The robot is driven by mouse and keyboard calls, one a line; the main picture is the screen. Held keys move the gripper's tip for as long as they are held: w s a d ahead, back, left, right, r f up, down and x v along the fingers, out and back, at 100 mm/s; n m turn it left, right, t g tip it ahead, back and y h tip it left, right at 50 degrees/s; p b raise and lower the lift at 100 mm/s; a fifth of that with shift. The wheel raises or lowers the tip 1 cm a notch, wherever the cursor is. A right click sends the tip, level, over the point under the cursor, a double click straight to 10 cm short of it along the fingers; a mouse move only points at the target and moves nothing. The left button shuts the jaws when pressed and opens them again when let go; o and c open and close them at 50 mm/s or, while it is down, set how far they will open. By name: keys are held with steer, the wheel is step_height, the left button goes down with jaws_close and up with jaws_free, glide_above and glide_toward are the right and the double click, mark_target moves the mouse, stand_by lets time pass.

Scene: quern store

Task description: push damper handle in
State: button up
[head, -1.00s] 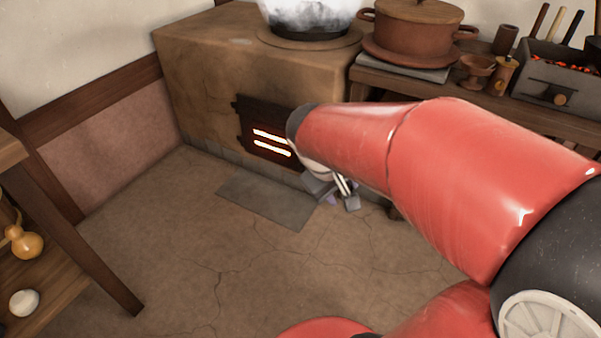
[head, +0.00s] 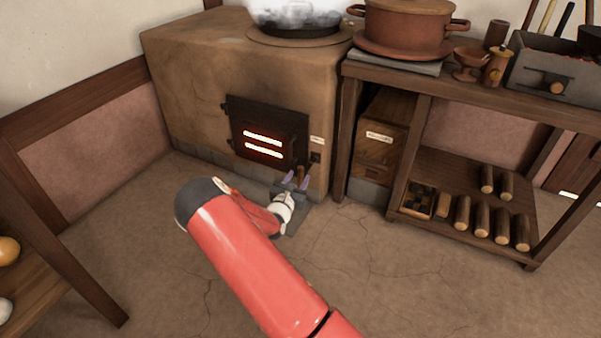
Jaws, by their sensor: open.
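The clay stove (head: 195,75) stands against the back wall, its dark fire door (head: 268,125) shut with two glowing slots. Right of the door, low on the stove front, is a small dark plate (head: 316,157) under a pale label. A small brown piece (head: 301,172), seemingly the damper handle's end, shows in front of it. My gripper (head: 297,180) is open, low before the stove, with its purple-tipped fingers on either side of that brown piece. I cannot tell whether they touch it.
A wooden shelf table (head: 470,88) with a pot, cups and a grey brazier on top stands at right; logs lie on its lower shelf. Another wooden stand (head: 75,265) is at left. The floor between is clear.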

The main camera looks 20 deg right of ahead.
mark_target(300, 171)
steer(key=shift+n+t+y, duration=0.4)
steer(key=shift+n+y, duration=0.1)
steer(key=shift+n, duration=0.3)
steer(key=w+d, duration=0.1)
steer(key=w, duration=0.1)
steer(key=w+d+f+b, duration=0.1)
steer(key=w+d, duration=0.1)
steer(key=w+d+f, duration=0.1)
steer(key=w, duration=0.1)
steer(key=shift+w+d, duration=0.15)
steer(key=shift+w, duration=0.2)
jaws_close()
